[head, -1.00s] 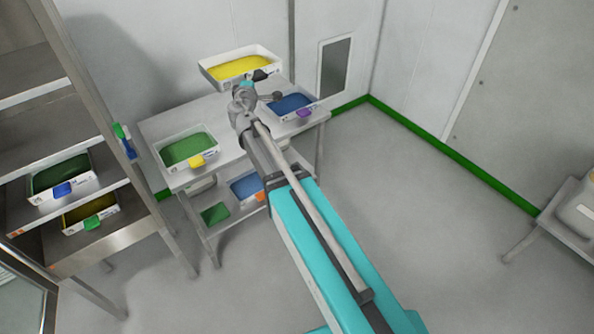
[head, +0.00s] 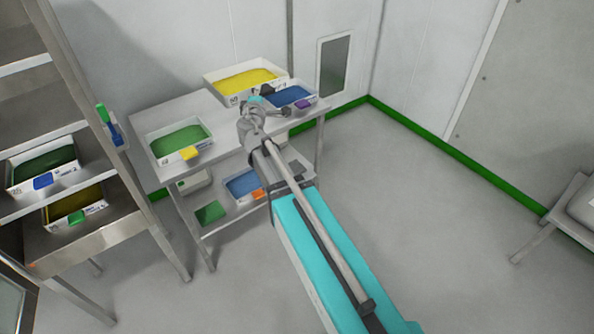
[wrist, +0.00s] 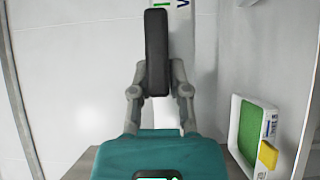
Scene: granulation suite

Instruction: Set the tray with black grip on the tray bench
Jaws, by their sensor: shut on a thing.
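The tray with black grip (head: 209,89) is white with yellow contents and is at the back of the tray bench (head: 195,107) in the head view. Its black grip (head: 267,90) faces my arm. My gripper (head: 258,100) is shut on that grip. In the wrist view the black grip (wrist: 157,50) stands between the two fingers of my gripper (wrist: 158,92). The tray looks level and at or just above the bench top; I cannot tell if it touches. My gripper hides part of its front side.
A green-filled tray with yellow grip (head: 189,153) stands front left on the bench, and a blue-filled tray with purple grip (head: 303,104) stands right, close to the held tray. The lower shelf holds another blue tray (head: 243,184). A steel rack (head: 120,205) with trays stands left.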

